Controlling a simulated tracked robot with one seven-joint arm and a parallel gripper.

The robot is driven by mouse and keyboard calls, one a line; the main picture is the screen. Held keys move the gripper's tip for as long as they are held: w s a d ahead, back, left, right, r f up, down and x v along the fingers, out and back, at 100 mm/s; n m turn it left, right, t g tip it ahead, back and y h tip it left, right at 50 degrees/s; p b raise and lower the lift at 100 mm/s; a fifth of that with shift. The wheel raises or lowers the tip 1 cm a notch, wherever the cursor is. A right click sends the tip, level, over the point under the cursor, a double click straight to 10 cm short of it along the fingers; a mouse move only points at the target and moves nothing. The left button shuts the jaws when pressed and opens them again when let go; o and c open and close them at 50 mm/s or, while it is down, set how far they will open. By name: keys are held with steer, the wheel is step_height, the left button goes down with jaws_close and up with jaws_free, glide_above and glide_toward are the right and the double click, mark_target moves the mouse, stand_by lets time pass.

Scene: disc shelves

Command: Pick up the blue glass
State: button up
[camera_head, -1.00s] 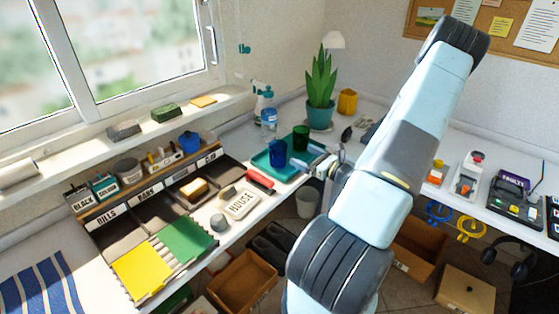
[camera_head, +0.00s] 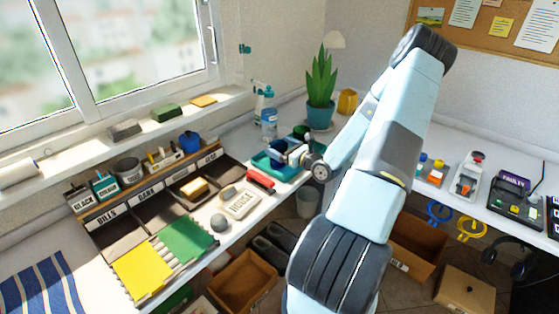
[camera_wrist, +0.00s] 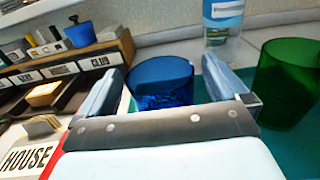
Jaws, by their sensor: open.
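The blue glass (camera_wrist: 162,82) stands upright on the teal tray (camera_wrist: 290,148) in the wrist view. My gripper (camera_wrist: 168,92) is open, with one finger at the left of the glass and the other at its right. In the head view my gripper (camera_head: 292,152) is at the tray (camera_head: 262,166) and covers much of the blue glass (camera_head: 278,147). A green glass (camera_wrist: 286,82) stands on the tray to the right of the right finger. The lower part of the blue glass is hidden by my gripper's body in the wrist view.
A clear bottle (camera_wrist: 222,25) stands behind the glasses. The HOUSE sign (camera_head: 240,203) and a red-handled item (camera_head: 260,179) lie left of the tray. A potted plant (camera_head: 320,88) stands behind. The labelled sorter (camera_head: 150,205) fills the left.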

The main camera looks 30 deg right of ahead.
steer(key=shift+x, duration=0.95)
steer(key=shift+d, duration=0.1)
steer(key=shift+c, duration=0.5)
steer(key=shift+r, duration=0.1)
steer(key=c, duration=1.6)
steer(key=shift+r, duration=0.15)
steer(key=shift+s+d+r, duration=0.7)
steer(key=shift+s+r, duration=1.4)
steer(key=shift+s, duration=0.1)
steer(key=shift+s+d+r, duration=0.7)
steer(key=shift+s+r, duration=1.4)
steer(key=shift+s, duration=0.15)
steer(key=shift+s+d+r, duration=0.7)
steer(key=shift+s+r, duration=1.4)
steer(key=shift+s, duration=0.1)
